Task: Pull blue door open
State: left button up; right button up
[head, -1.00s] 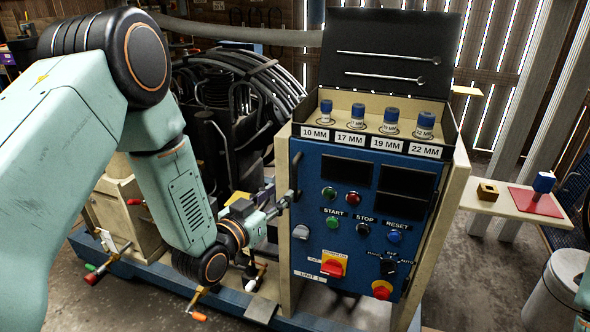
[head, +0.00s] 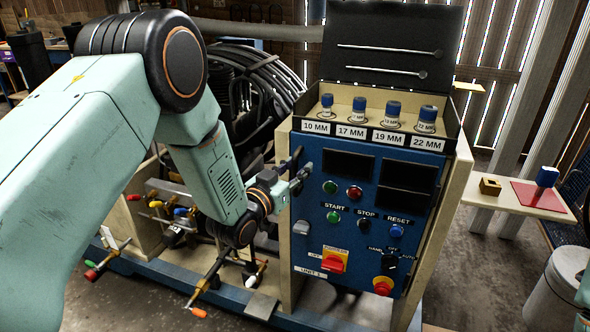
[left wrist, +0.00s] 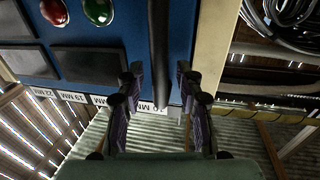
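The blue door (head: 312,237) is the front panel of the control cabinet, with buttons, dark screens and switches; it looks closed. Its black vertical handle (head: 295,162) is at the door's upper left edge. My left gripper (head: 299,178) is at this handle and partly hides it. In the left wrist view, the two fingers of my left gripper (left wrist: 160,92) are apart, with the black handle (left wrist: 159,45) running between them. Gaps show on both sides, so the fingers do not look closed on it. The blue door (left wrist: 120,20) fills the upper part there. My right gripper is out of view.
Labelled blue-capped sockets (head: 393,109) stand on the shelf above the door, below a black board (head: 390,45) with two tools. A side table (head: 520,200) with a red mat is at right.

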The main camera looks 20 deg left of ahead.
pick_arm(q)
grip_shut()
dwell(0.8)
